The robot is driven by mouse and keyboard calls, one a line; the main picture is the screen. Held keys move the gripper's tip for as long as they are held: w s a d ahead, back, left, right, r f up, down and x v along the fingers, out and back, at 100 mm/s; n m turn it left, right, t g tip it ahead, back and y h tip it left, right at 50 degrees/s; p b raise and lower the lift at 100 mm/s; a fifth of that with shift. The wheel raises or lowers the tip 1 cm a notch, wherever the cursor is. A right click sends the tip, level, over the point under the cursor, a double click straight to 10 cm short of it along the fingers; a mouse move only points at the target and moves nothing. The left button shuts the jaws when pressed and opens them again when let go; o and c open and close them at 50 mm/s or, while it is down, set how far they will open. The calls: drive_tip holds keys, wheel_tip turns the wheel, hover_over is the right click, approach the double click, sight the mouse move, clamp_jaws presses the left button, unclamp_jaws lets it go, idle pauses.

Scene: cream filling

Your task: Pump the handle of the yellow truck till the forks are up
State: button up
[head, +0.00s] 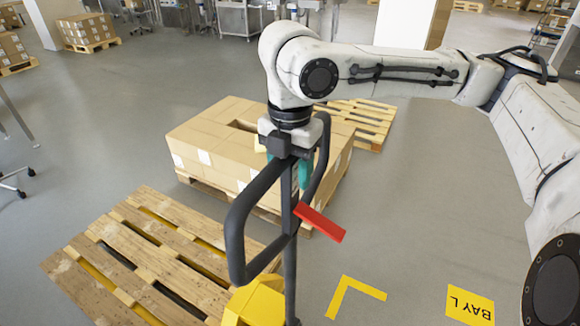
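The yellow truck's body (256,303) shows at the bottom, with its dark shaft rising to a black loop handle (237,235). The handle stands near upright and carries a red lever (320,222). My gripper (297,172) points down at the upper part of the handle, with a teal finger beside the middle bar. The handle hides part of the fingers, so I cannot tell whether they grip it. Yellow forks (107,285) show through gaps between the slats of a wooden pallet (150,262). Their height is hard to judge from here.
A pallet of cardboard boxes (205,140) stands just behind the handle, with an empty pallet (365,118) beyond it. Open grey floor (420,215) lies to the right.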

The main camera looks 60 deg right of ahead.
clamp_jaws()
idle(1.1)
idle(0.5)
idle(1.2)
